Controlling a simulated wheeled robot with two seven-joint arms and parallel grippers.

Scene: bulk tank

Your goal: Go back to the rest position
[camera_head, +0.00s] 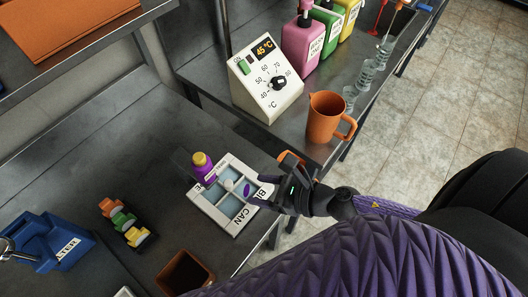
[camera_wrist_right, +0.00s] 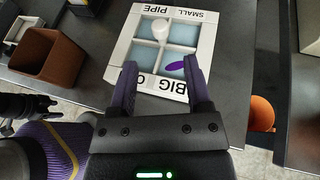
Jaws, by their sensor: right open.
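My right gripper (camera_head: 266,188) is at the right edge of a white sorting tray (camera_head: 237,225) in the head view. In the right wrist view its two fingers (camera_wrist_right: 161,78) are apart with nothing held between them, over the tray's lettered edge (camera_wrist_right: 150,85). The tray has pale blue compartments. A white round piece (camera_wrist_right: 160,29) and a flat purple oval piece (camera_wrist_right: 175,69) lie in separate compartments. My left gripper (camera_wrist_right: 28,106) seems to show at the left edge of the right wrist view, too dark to read its jaws.
A purple bottle (camera_head: 205,173) with a yellow top stands at the tray's upper left. A brown bin (camera_head: 184,274), stacked colored blocks (camera_head: 124,221) and a blue container (camera_head: 45,243) share the bench. An orange jug (camera_head: 325,118) and a temperature box (camera_head: 265,82) stand on the farther bench.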

